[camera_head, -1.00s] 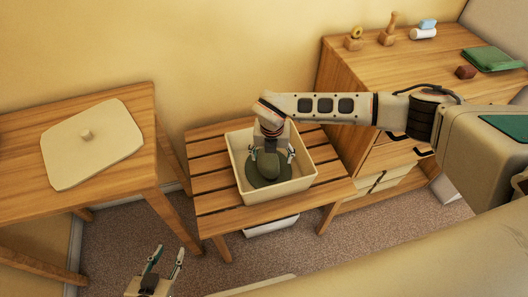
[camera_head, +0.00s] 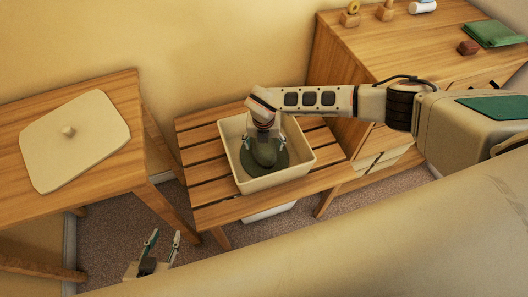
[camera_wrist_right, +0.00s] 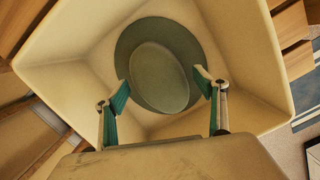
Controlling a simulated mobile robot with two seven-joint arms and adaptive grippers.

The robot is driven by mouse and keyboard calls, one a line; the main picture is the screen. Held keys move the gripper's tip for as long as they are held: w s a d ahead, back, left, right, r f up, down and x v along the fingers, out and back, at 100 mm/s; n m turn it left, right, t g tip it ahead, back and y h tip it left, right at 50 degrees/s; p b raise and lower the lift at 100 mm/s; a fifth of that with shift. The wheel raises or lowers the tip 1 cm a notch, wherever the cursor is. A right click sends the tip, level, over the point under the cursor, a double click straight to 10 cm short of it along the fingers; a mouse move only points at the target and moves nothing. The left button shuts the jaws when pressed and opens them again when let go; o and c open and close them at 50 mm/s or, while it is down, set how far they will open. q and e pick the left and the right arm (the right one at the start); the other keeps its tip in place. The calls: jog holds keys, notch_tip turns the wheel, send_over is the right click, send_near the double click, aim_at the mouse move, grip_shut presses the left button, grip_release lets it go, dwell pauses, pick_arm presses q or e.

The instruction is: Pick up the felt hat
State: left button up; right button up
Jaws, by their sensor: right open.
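The dark green felt hat (camera_head: 265,154) lies crown up in a cream box (camera_head: 302,170) on a slatted wooden bench. My right gripper (camera_head: 264,144) points down into the box over the hat. In the right wrist view the hat (camera_wrist_right: 160,65) fills the space ahead of the open right gripper (camera_wrist_right: 165,88), with one fingertip on each side of the crown, over the brim. I cannot tell whether the fingertips touch it. My left gripper (camera_head: 163,243) is open and empty, low at the left above the floor.
The box walls stand close around my right gripper. The slatted bench (camera_head: 200,168) has free room left of the box. A cream lid (camera_head: 75,140) lies on the left table. The right cabinet holds a green cloth (camera_head: 494,33), a brown block (camera_head: 468,47) and small wooden items.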

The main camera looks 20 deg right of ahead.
jog(key=c, duration=1.6)
jog(key=shift+r, duration=0.1)
